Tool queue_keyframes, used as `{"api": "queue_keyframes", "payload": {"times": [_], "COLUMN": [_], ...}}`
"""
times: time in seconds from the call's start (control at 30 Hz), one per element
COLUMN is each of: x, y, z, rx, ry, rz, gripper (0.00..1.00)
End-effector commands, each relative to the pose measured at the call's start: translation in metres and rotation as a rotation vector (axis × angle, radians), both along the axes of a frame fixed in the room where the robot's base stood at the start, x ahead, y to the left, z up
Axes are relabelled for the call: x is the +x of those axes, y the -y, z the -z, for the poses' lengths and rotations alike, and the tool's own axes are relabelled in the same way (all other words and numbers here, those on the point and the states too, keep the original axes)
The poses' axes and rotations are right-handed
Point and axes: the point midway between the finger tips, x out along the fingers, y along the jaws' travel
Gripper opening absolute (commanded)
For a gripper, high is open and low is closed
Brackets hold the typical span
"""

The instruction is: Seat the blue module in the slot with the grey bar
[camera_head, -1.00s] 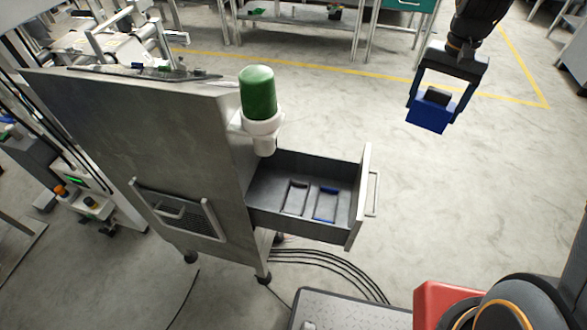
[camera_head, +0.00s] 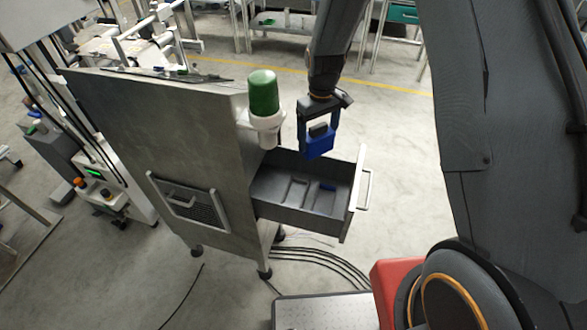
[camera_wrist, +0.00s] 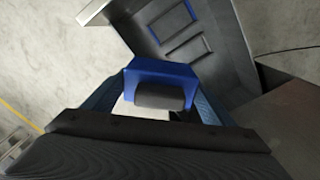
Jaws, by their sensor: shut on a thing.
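The blue module (camera_head: 317,146), with a dark grey block on its top, is held between the fingers of my gripper (camera_head: 318,140). It hangs above the back right part of the open drawer (camera_head: 290,213), apart from the slots. In the wrist view, the module (camera_wrist: 162,70) sits between my gripper's fingers (camera_wrist: 158,98), with the drawer beyond it. Two rectangular slots lie side by side on the drawer floor. The left slot (camera_head: 296,191) shows grey edging without blue. The right slot (camera_head: 325,199) has blue marking, plainer in the wrist view (camera_wrist: 171,21).
The drawer's raised front with a handle (camera_head: 366,189) stands on the right. A green beacon (camera_head: 263,93) on a white base stands close left of my gripper, beside the metal cabinet (camera_head: 160,125). Black cables (camera_head: 320,262) lie on the floor below.

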Motion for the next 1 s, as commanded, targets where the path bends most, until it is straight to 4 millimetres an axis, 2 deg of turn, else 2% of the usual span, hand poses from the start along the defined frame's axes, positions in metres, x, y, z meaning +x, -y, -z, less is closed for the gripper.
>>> {"api": "queue_keyframes", "payload": {"times": [0.03, 0.2, 0.4, 0.77, 1.0], "x": [-0.011, -0.034, -0.052, -0.054, -0.054], "y": [-0.015, -0.047, -0.065, -0.068, -0.068], "z": [0.016, 0.062, 0.091, 0.11, 0.133], "rx": [-0.001, 0.001, 0.001, 0.0, 0.001], "ry": [-0.008, -0.006, 0.0, 0.001, 0.0], "rz": [-0.122, -0.469, -0.695, -0.739, -0.738], "gripper": [0.46, 0.46, 0.46, 0.46, 0.46]}}
